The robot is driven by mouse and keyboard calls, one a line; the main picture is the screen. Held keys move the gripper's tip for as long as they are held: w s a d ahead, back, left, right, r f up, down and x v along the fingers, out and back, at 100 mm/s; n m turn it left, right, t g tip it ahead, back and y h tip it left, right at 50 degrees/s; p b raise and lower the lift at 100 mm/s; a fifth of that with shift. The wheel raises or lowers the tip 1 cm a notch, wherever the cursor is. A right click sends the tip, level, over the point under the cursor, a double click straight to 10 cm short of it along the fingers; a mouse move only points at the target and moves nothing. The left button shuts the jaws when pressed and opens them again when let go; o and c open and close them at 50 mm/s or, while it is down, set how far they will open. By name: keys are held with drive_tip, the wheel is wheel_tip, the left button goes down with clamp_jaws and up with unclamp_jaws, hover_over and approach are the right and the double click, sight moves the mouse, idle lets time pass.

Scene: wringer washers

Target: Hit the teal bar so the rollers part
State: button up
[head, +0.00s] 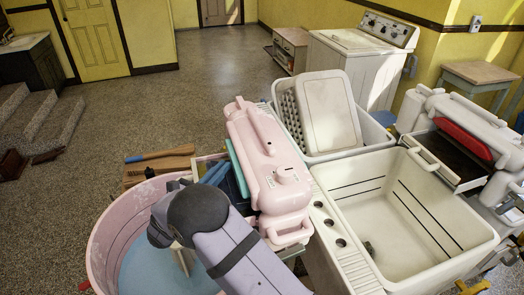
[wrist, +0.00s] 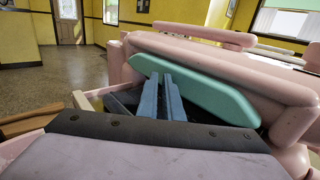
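The teal bar (head: 238,168) runs along the left side of the pink wringer head (head: 268,155). In the wrist view the teal bar (wrist: 205,90) is a long rounded paddle, slanting down to the right across the pink housing (wrist: 220,60). My gripper (head: 214,172) is just left of the bar in the head view. The rollers are hidden by the housing and my gripper.
The pink washer tub (head: 108,240) is beneath my arm, with a wooden board (head: 158,166) and a blue-handled tool behind it. White sinks (head: 400,215) and a washboard (head: 290,115) stand right of the wringer. A second wringer (head: 465,125) is farther right. Open floor lies at left.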

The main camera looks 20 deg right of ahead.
drive_tip(key=shift+s+d, duration=0.15)
drive_tip(key=shift+d, duration=0.8)
drive_tip(key=shift+a+f, duration=0.15)
drive_tip(key=shift+a, duration=0.6)
drive_tip(key=shift+a+b, duration=0.55)
drive_tip(key=shift+a, duration=1.7)
